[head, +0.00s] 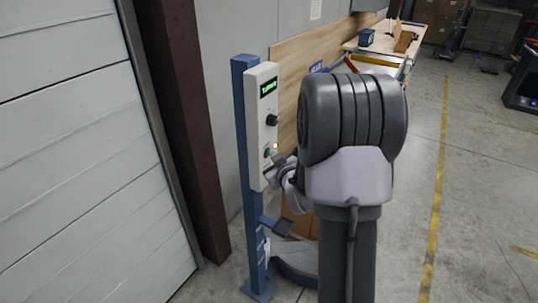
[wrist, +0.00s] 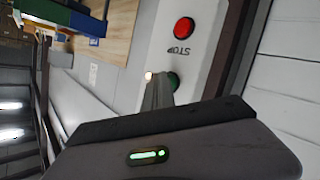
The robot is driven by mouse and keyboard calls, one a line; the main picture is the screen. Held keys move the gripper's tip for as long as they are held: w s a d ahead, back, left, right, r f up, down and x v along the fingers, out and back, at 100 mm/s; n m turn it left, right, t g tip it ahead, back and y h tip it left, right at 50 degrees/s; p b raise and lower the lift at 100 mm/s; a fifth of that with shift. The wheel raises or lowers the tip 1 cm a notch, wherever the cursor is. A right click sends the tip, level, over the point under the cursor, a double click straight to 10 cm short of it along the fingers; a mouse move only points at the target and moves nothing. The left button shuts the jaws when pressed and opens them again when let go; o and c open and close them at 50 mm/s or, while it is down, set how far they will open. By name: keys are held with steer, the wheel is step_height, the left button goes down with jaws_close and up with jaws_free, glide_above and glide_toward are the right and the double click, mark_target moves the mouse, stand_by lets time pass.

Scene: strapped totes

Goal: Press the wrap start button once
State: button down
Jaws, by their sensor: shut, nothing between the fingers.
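The control box (head: 256,140) is a narrow light-grey panel on a blue post. A green button (wrist: 174,80) shows in the wrist view, partly covered by my fingers; its label is not readable. A red button (wrist: 184,28) marked STOP sits apart from it on the same face. My gripper (head: 275,155) is shut and empty, its tips at the lower part of the panel. In the wrist view the closed fingertips (wrist: 160,76) overlap the green button's edge. I cannot tell whether they touch it. A small pale lit spot (wrist: 149,76) shows beside the tips.
The box also carries a green-lit display (head: 268,88) and a black knob (head: 271,120). A brown steel column (head: 185,120) and a white shutter door (head: 75,150) stand left. A workbench (head: 385,55) stands behind. The floor to the right is open, with a yellow line (head: 438,190).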

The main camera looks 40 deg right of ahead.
steer(key=shift+s, duration=0.1)
steer(key=shift+s+d+b, duration=0.3)
steer(key=shift+s+b, duration=0.1)
steer(key=shift+s, duration=0.25)
steer(key=shift+s+d+b, duration=0.2)
steer(key=shift+s+d, duration=0.1)
steer(key=shift+s, duration=0.45)
steer(key=shift+s+d+b, duration=0.2)
steer(key=shift+s+d, duration=0.15)
steer(key=shift+s, duration=0.45)
steer(key=shift+s+d+b, duration=0.2)
steer(key=shift+s+d, duration=0.1)
steer(key=shift+s, duration=0.45)
